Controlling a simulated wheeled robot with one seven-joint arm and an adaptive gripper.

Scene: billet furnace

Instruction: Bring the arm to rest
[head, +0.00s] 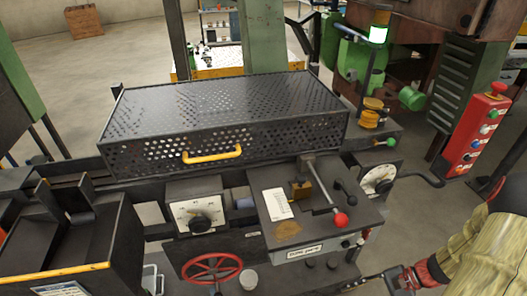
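My arm (480,262), in a beige quilted sleeve with a red cuff, reaches in from the lower right corner. My gripper (385,281) is dark and small at the bottom edge, right of the machine's front panel and below the lever with the red knob (340,219). The fingers blend into the dark machine behind them, so I cannot tell whether they are open or shut, or whether they touch anything. No held object shows clearly.
A perforated black cover (230,115) with a yellow handle (212,155) tops the machine. A red handwheel (211,268), dial (196,218) and crank (417,181) project nearby. A red button post (475,135) stands right. Open floor (130,55) lies at back left.

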